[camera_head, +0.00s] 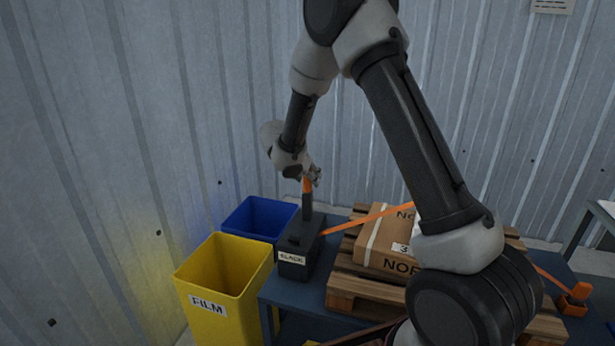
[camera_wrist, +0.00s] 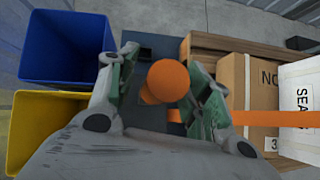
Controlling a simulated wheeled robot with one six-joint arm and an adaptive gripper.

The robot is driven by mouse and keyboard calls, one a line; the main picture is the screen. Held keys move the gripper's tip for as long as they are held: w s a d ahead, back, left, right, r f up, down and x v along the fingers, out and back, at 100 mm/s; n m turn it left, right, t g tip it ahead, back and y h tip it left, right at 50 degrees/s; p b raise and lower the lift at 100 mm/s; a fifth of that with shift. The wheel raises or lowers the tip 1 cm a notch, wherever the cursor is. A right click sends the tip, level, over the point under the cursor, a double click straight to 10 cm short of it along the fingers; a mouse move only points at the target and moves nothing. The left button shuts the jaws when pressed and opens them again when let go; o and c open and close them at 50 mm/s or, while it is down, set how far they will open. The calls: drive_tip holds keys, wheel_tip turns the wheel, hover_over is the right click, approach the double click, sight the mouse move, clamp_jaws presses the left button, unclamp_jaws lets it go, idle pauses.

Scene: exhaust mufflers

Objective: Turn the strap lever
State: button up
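The strap lever is an upright dark post (camera_head: 306,207) with an orange grip (camera_head: 307,185). It rises from a dark box (camera_head: 298,243) labelled SLACK near the table's left edge. My gripper (camera_head: 312,176) is at the lever's top. In the wrist view, the round orange end of the grip (camera_wrist: 168,80) sits between the two fingers of my gripper (camera_wrist: 163,85). The fingers stand apart on either side, with a narrow gap showing on the left. Contact on the right is hard to tell. An orange strap (camera_head: 368,217) runs from the box across a carton (camera_head: 383,238).
The carton rests on a wooden pallet (camera_head: 357,288) on the blue table (camera_head: 281,290). A yellow FILM bin (camera_head: 215,300) and a blue bin (camera_head: 258,217) stand at left. An orange fitting (camera_head: 573,298) is at right. A corrugated wall stands behind.

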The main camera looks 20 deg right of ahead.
drive_tip(key=v, duration=1.2)
drive_tip(key=s+d+m+g, duration=0.2)
drive_tip(key=s+d+m, duration=0.2)
drive_tip(key=s+m, duration=0.25)
drive_tip(key=s+d+m+g, duration=0.2)
drive_tip(key=s+d+m, duration=0.1)
drive_tip(key=s+m, duration=0.35)
drive_tip(key=s+d+r+m+t+y, duration=0.1)
drive_tip(key=s+r+m, duration=0.3)
drive_tip(key=s, duration=0.4)
drive_tip(key=s+d+r+m+y, duration=0.3)
drive_tip(key=s+m, duration=0.2)
drive_tip(key=s, duration=0.3)
drive_tip(key=s+d+r+m+t+y, duration=0.1)
drive_tip(key=s+d+r+m+y, duration=0.1)
drive_tip(key=s, duration=0.6)
wheel_tip(320, 180, up, 3)
drive_tip(key=d+m, duration=0.1)
drive_tip(key=m, duration=0.1)
drive_tip(key=shift+s+f+m+t, duration=0.2)
drive_tip(key=shift+s+m+t, duration=0.1)
drive_tip(key=shift+s, duration=0.05)
